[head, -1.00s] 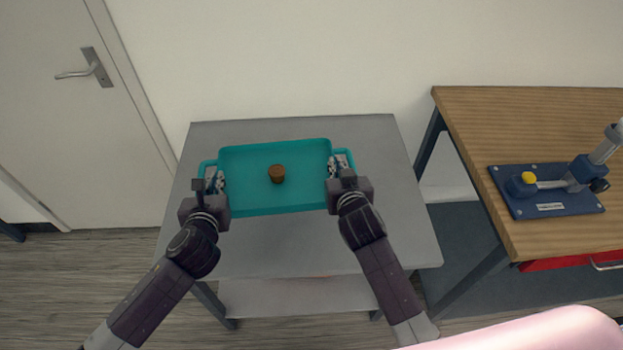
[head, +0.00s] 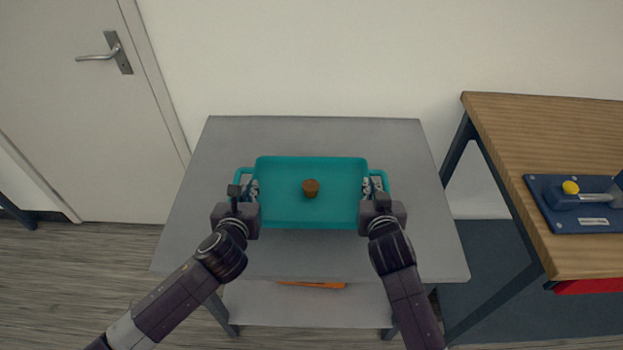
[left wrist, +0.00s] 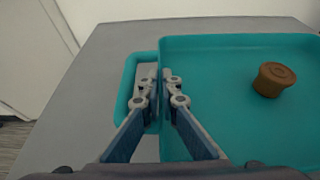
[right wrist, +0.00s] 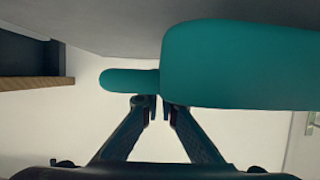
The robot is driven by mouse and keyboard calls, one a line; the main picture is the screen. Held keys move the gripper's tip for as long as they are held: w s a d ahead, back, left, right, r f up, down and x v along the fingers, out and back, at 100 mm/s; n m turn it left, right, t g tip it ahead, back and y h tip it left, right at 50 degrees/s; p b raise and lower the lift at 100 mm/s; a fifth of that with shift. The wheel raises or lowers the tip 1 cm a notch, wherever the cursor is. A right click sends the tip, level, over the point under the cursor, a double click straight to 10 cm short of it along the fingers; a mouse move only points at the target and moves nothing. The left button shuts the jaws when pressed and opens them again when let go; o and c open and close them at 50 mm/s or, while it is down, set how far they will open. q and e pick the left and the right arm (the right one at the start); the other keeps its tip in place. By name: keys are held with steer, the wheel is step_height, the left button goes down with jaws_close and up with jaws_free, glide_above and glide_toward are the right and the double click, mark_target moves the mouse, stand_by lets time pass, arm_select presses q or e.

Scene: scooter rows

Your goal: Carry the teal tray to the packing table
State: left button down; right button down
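The teal tray (head: 262,220) is over the grey table, roughly level, with a small brown muffin-like item (head: 311,188) inside. I cannot tell whether its bottom touches the tabletop. My left gripper (head: 245,190) is shut at the tray's left side. In the left wrist view its fingers (left wrist: 160,92) pinch the wall beside the looped handle. My right gripper (head: 373,190) is at the right side. In the right wrist view its fingers (right wrist: 160,108) close on the edge between tray and handle (right wrist: 125,80); the fingertips are partly hidden.
The grey table (head: 310,135) has bare top around the tray and an orange item (head: 312,284) on its lower shelf. A wooden-topped table (head: 535,125) stands right, across a gap, carrying a blue fixture (head: 560,215). A wall and door (head: 70,120) are behind.

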arm_select(q)
steer(key=shift+f, duration=0.1)
